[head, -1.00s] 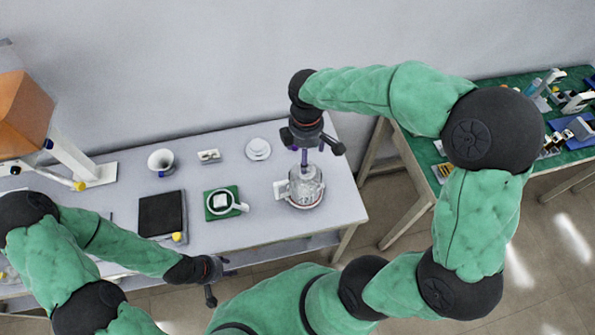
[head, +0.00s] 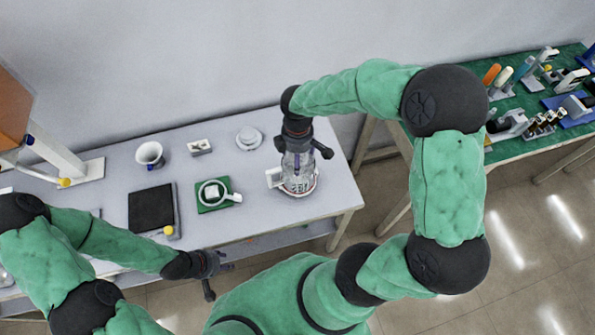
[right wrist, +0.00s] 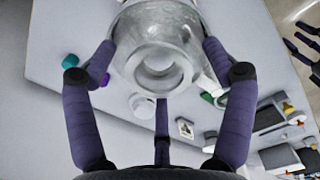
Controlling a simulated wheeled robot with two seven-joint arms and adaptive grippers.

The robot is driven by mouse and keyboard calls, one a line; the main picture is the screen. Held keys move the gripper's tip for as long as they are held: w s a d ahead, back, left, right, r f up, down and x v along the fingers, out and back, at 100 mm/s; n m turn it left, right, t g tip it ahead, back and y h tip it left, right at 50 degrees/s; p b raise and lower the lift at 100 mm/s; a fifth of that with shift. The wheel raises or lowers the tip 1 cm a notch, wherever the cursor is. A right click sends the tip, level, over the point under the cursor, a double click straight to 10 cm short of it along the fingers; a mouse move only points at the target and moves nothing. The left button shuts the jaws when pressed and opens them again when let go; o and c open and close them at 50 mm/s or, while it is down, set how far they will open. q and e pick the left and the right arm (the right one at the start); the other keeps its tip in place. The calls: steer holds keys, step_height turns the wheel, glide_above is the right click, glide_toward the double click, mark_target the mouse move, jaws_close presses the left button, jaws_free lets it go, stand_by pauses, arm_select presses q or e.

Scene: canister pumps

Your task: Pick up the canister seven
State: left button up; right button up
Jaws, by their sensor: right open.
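The clear glass canister (head: 297,186) stands upright at the right end of the grey table, with a white handle at its left and dark markings on its side too small to read. My right gripper (head: 303,152) is right above it, pointing down, its fingers spread around the canister's upper part. In the right wrist view the canister (right wrist: 160,50) lies between the open fingers of the right gripper (right wrist: 160,68); firm contact cannot be told. My left gripper (head: 215,272) is open and empty, in front of the table's front edge.
Left of the canister are a green mat (head: 228,206) with a white cup, a black pad (head: 152,212), a white funnel-like cup (head: 150,154) and a small white saucer (head: 249,138). A green-topped bench (head: 520,140) with tools stands at right.

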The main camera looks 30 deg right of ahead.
steer(key=c, duration=1.6)
jaws_close()
